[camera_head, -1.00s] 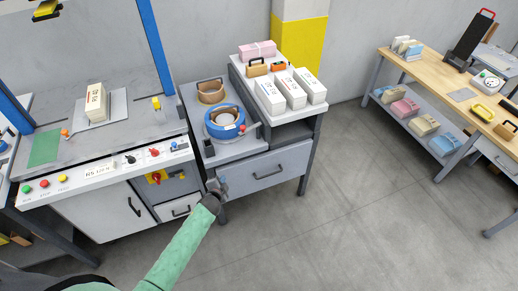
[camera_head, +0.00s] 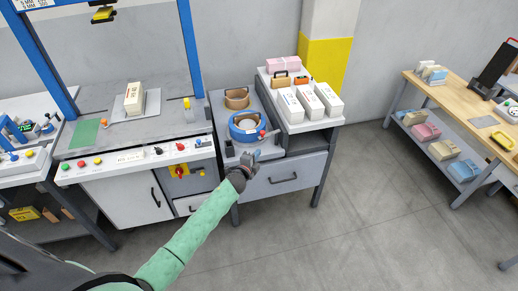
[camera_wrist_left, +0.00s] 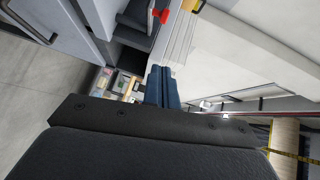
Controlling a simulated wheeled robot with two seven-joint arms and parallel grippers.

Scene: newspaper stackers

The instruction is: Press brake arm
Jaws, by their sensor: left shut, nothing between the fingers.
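A small red-tipped part (camera_head: 263,134), which may be the brake arm, sits at the front right of a blue ring-shaped roll (camera_head: 236,130) on the grey stand (camera_head: 226,152). A red part, probably the same one, shows at the top of the left wrist view (camera_wrist_left: 161,15). My left gripper (camera_head: 254,156) is shut and empty at the front edge of the stand, just below the red-tipped part and apart from it as far as I can tell. Its closed fingers (camera_wrist_left: 162,88) also show in the left wrist view. My right gripper is not in view.
A brown tape roll (camera_head: 237,97) lies behind the blue roll. The workbench (camera_head: 150,128) on the left carries a front button panel. A wooden table (camera_head: 450,88) stands far right. Open floor lies between.

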